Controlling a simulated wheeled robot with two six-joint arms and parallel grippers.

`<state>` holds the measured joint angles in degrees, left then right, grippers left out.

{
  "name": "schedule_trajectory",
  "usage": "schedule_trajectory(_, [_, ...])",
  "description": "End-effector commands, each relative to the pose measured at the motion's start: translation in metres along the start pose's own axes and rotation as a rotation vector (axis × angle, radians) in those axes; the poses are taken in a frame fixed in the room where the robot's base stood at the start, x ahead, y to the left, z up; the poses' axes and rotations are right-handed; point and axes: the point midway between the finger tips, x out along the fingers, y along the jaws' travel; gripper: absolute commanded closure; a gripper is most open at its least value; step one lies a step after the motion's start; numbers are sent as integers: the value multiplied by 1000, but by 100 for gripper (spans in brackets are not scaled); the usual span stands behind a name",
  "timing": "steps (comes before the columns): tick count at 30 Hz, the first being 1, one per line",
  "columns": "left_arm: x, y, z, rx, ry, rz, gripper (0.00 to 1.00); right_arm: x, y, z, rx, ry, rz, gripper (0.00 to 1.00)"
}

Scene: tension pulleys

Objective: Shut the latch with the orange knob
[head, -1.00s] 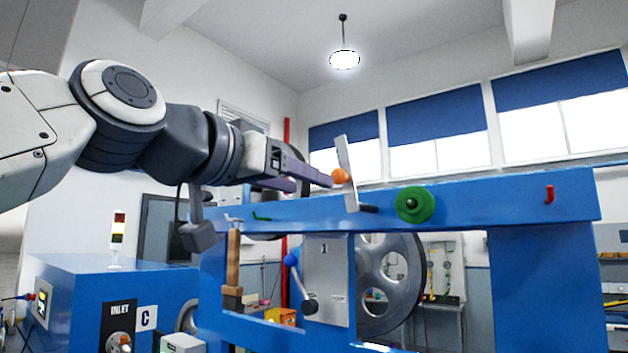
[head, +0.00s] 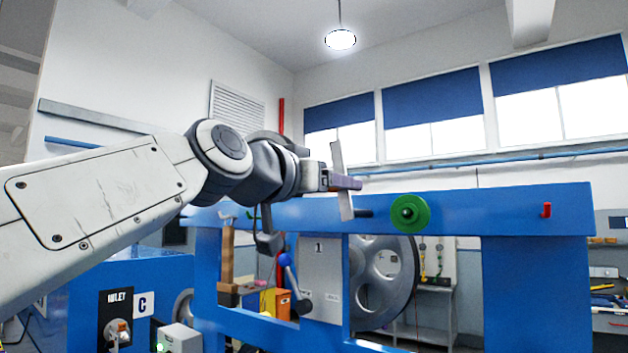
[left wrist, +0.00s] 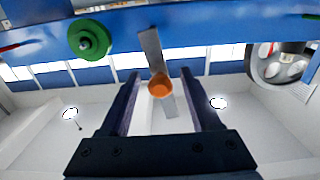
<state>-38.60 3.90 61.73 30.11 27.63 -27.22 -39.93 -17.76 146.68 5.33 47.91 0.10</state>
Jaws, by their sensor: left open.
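The latch is a flat grey metal bar (head: 337,156), standing nearly upright with a slight tilt on the front of the blue beam (head: 460,208). Its orange knob (left wrist: 159,86) shows in the left wrist view between my two fingers, near their tips, with a gap on each side. In the head view the knob is hidden behind my gripper. My left gripper (head: 345,183) is open at the bar; it also shows in the left wrist view (left wrist: 160,74). My right gripper is in neither view.
A green round knob (head: 410,212) sits on the beam right of the latch, with a red hook (head: 546,210) further right. Below the beam are a grey plate marked 1 (head: 320,275), a blue-balled lever (head: 286,260) and a large spoked wheel (head: 385,280).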

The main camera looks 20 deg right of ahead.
Motion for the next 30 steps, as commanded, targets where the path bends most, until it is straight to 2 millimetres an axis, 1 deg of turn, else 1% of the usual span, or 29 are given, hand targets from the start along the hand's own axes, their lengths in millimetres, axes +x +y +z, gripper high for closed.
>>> schedule_trajectory(4, [0, 0, 0, 0, 0, 0, 36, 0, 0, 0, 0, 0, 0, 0])
schedule_trajectory(5, [0, 0, 0, 0, 0, 0, 48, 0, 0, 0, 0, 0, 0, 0])
schedule_trajectory(6, [0, 0, 0, 0, 0, 0, 63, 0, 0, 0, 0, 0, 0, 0])
schedule_trajectory(8, [0, 0, 0, 0, 0, 0, 86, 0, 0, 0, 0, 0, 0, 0])
schedule_trajectory(9, [0, 0, 0, 0, 0, 0, 100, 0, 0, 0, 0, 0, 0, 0])
schedule_trajectory(30, [-1, -1, 0, 0, 1, -2, 100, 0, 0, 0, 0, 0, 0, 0])
